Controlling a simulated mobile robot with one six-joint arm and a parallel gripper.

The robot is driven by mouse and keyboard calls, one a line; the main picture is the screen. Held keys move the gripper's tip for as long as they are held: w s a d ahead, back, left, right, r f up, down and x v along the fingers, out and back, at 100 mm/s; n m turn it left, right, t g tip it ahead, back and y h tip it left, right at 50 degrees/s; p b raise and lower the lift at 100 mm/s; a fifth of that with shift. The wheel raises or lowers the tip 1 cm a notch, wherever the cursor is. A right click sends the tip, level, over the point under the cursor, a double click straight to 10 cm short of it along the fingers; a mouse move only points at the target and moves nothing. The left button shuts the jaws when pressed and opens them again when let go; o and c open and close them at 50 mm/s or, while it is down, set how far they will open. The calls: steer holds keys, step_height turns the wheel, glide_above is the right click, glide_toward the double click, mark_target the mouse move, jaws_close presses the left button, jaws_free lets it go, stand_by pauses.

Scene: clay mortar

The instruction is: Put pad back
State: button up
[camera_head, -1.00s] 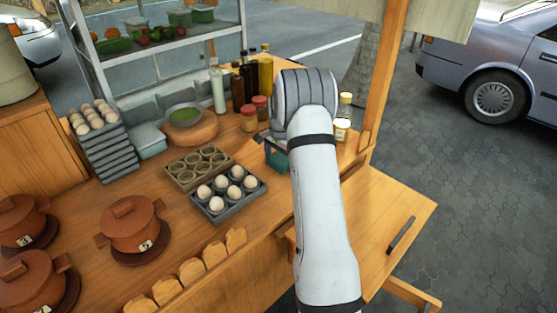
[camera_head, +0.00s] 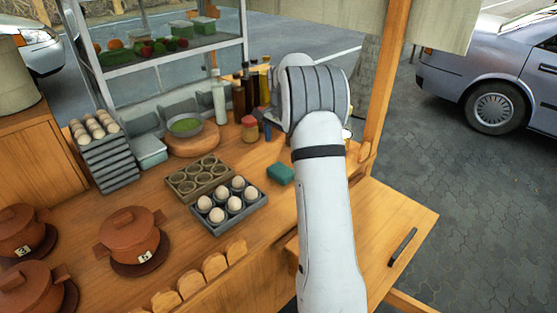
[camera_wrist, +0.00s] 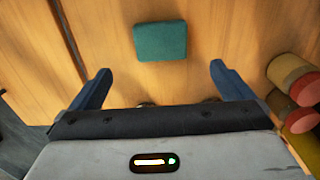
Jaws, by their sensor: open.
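The green pad (camera_head: 281,173) lies flat on the wooden counter, just right of the egg tray. In the wrist view the pad (camera_wrist: 160,41) sits beyond my fingertips, roughly centred between them, with nothing touching it. My gripper (camera_wrist: 158,80) is open and empty, its two blue fingers spread wide. In the head view my arm's wrist hides most of the gripper; a blue finger shows at its left edge.
A dark tray of eggs (camera_head: 228,206) and an empty holder (camera_head: 197,178) stand left of the pad. Bottles (camera_head: 240,97) and a red-lidded jar (camera_head: 250,129) stand behind. Lidded clay pots (camera_head: 132,238) are at the left. The counter around the pad is clear.

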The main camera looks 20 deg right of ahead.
steer(key=s+a+r+n, duration=0.4)
steer(key=s+a+r, duration=0.3)
steer(key=s, duration=0.1)
steer(key=s+a+n+t, duration=0.1)
steer(key=s+a+n, duration=0.4)
steer(key=s, duration=0.8)
steer(key=s+a+n+t, duration=0.1)
steer(key=s+a+n, duration=0.4)
steer(key=s, duration=0.9)
steer(key=shift+s+a+f+t, duration=0.25)
steer(key=shift+a+f, duration=0.2)
steer(key=shift+a, duration=0.6)
steer(key=shift+w, duration=0.1)
